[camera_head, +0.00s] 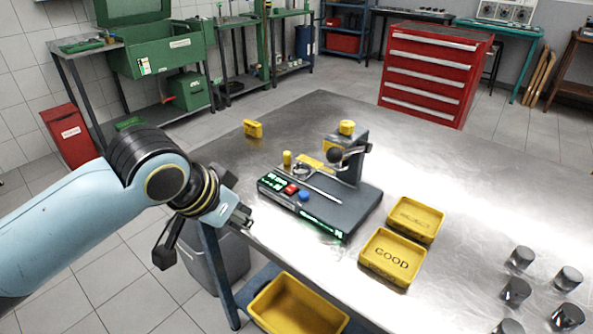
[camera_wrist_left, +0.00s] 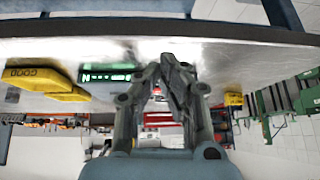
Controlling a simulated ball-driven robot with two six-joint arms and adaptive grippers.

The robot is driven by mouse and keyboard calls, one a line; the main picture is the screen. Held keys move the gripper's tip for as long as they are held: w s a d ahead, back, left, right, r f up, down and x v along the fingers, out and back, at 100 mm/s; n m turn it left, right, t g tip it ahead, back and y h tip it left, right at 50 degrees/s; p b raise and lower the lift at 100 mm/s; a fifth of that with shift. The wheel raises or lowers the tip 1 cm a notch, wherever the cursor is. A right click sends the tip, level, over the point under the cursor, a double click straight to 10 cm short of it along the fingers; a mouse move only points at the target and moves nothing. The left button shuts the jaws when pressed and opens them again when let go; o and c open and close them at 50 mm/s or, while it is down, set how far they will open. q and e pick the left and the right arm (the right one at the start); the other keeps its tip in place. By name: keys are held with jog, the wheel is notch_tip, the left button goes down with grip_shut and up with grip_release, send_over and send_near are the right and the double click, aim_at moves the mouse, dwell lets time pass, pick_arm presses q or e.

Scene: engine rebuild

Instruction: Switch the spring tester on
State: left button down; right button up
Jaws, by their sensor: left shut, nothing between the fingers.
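The spring tester (camera_head: 359,201) is a dark grey device on the metal table, with lit green displays, a red button (camera_head: 291,189) and a blue button (camera_head: 304,195) on its front. An upright column with a dark round knob (camera_head: 335,154) stands at its back. My left gripper (camera_head: 243,217) is shut and empty, near the table's left edge, to the left of the tester and apart from it. In the left wrist view the shut fingers (camera_wrist_left: 173,78) show beside the tester's green display (camera_wrist_left: 108,76). My right gripper is in neither view.
Two yellow trays, one marked GOOD (camera_head: 391,258), sit right of the tester. Several metal cylinders (camera_head: 516,291) stand at the lower right. A small yellow block (camera_head: 253,128) is at the far left edge. A yellow bin (camera_head: 296,305) is below the table.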

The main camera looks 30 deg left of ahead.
pick_arm(q)
jog(key=w+r+t+h+p, duration=0.1)
jog(key=w+r, duration=0.2)
jog(key=r, duration=0.3)
jog(key=w+r+t, duration=0.1)
jog(key=w+r, duration=0.3)
jog(key=r, duration=0.1)
send_over(292, 188)
jog(key=f, duration=0.6)
jog(key=shift+w+f, duration=0.2)
jog(key=shift+f, duration=0.05)
notch_tip(292, 188, down, 3)
jog(key=shift+s+r, duration=0.15)
jog(key=shift+r, duration=0.05)
jog(key=shift+f, duration=0.6)
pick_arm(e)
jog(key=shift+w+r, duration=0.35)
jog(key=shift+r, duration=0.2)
